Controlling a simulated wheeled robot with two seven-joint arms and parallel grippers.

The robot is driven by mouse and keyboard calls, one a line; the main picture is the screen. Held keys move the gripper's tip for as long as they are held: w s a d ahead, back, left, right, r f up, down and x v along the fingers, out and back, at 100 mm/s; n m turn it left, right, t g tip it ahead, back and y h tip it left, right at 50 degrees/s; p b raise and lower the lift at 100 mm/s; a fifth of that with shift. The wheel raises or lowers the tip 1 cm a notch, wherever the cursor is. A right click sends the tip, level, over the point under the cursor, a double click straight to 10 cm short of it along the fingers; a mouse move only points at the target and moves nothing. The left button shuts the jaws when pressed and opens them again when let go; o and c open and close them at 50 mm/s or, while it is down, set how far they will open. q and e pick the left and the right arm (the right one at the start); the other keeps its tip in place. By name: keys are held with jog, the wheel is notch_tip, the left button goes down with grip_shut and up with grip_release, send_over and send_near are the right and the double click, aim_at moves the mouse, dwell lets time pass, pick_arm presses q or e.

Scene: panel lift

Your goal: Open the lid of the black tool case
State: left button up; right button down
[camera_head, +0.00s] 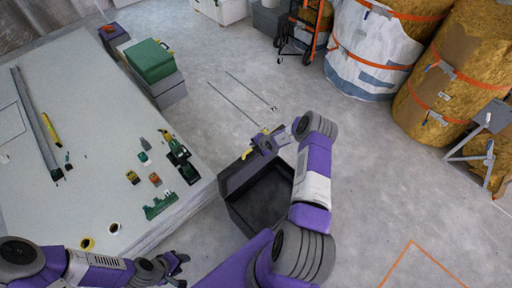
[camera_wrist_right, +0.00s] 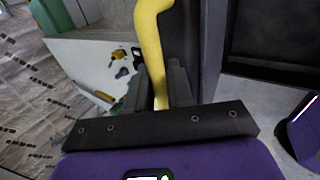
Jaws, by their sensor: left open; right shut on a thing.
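The black tool case (camera_head: 268,206) stands on the floor at the right side of the table, with its dark inside in view. Its lid (camera_head: 243,170) stands raised along the far left side. A yellow handle (camera_head: 247,153) shows at the lid's upper edge; it also shows in the right wrist view (camera_wrist_right: 150,40). My right gripper (camera_head: 262,142) is at this handle, and its fingers (camera_wrist_right: 160,88) are shut around it in the wrist view. My left gripper (camera_head: 176,264) is open and empty near the table's front edge, apart from the case.
The pale table (camera_head: 75,125) on the left bears several small tools and tape rolls. A green box (camera_head: 150,60) stands on a grey one behind it. Large wrapped rolls (camera_head: 440,90) stand at the back right. The floor (camera_head: 390,185) right of my right arm is clear.

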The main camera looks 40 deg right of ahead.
jog(key=c, duration=1.1)
grip_release()
jog(key=shift+c, duration=0.2)
jog(key=shift+s, duration=0.1)
jog(key=p+v, duration=0.1)
jog(key=v, duration=0.6)
jog(key=shift+r, duration=0.3)
jog(key=shift+s+d, duration=0.1)
